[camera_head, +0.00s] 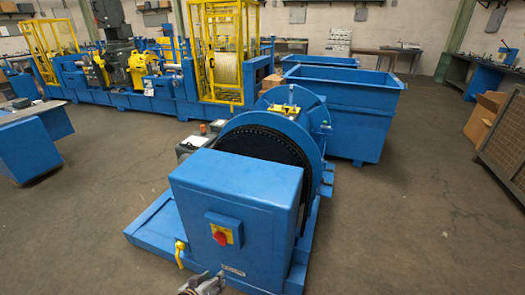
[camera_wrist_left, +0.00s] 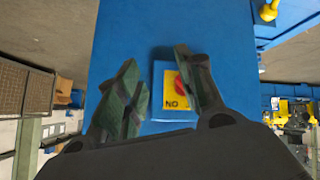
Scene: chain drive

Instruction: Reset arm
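The blue machine housing (camera_head: 235,205) stands in front of me on a blue base. On its front face is a switch box with a red rotary switch (camera_head: 222,236) on a yellow plate. My left gripper (camera_head: 203,284) shows only in part at the bottom edge of the head view, below and in front of the switch. In the left wrist view my left gripper (camera_wrist_left: 158,85) is open, its green-padded fingers apart with nothing between them. The red switch (camera_wrist_left: 181,86) shows behind the fingers, partly covered by the right-hand one. My right gripper is not in view.
A large chain wheel (camera_head: 265,140) stands behind the housing, with blue bins (camera_head: 345,105) beyond. Cardboard boxes and a mesh crate (camera_head: 505,140) stand at the right. The floor between is clear.

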